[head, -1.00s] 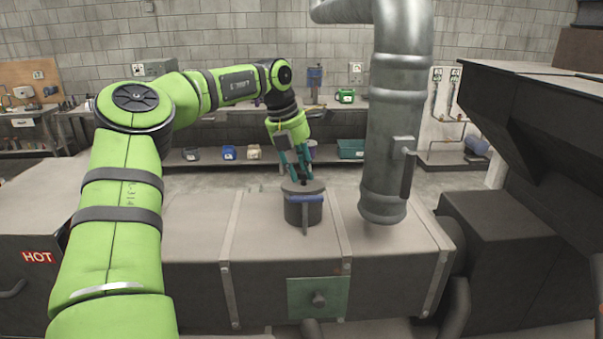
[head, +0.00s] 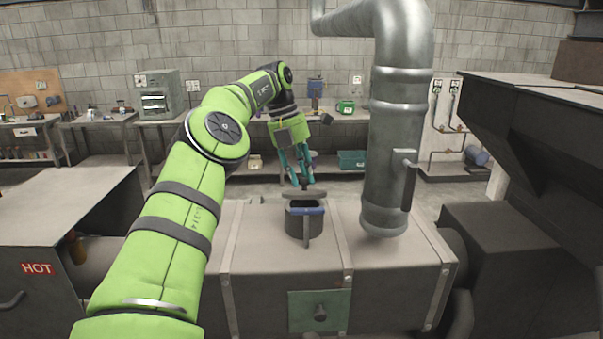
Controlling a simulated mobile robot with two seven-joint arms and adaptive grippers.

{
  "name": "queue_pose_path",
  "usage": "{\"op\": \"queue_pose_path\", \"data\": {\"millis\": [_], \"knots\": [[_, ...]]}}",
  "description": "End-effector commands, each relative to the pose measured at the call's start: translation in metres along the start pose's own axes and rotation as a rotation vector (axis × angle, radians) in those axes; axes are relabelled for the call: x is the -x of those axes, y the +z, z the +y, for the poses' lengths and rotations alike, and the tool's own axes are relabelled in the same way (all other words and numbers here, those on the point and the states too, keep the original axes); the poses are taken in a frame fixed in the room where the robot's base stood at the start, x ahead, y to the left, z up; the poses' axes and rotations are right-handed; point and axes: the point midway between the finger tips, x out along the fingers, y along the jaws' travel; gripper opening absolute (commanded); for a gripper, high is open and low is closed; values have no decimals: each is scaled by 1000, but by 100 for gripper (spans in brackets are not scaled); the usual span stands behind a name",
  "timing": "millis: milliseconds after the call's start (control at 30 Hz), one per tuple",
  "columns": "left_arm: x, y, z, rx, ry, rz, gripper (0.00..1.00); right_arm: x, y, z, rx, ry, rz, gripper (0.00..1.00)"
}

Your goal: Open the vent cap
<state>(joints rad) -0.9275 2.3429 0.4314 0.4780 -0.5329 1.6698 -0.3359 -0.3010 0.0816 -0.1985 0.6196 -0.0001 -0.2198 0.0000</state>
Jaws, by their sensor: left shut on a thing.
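The vent is a short dark cylinder (head: 304,222) with a blue band, standing upright on top of the long grey metal duct. Its flat round cap (head: 303,194) is raised above the rim, and the dark opening shows beneath it. My left gripper (head: 304,184) reaches down from behind and above, with its teal fingers shut on the top of the cap. The exact grip point is small and partly hidden. My right gripper is not in view.
A thick silver pipe (head: 391,150) with a handle stands just right of the vent. A dark hopper (head: 530,120) overhangs at the right. A box marked HOT (head: 60,215) is at the left. Workbenches line the back wall.

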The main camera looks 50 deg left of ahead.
Motion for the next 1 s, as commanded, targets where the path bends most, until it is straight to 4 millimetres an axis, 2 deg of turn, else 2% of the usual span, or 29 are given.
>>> {"op": "queue_pose_path", "data": {"millis": [67, 100, 133, 1000], "knots": [[0, 1, 0, -1, 0, -5, 0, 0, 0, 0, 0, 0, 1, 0], [0, 1, 0, -1, 0, -5, 44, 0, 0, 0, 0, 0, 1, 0], [0, 1, 0, -1, 0, -5, 52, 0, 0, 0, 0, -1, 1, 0], [-5, -8, 0, -17, 68, -64, 52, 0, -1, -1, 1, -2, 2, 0]]}}
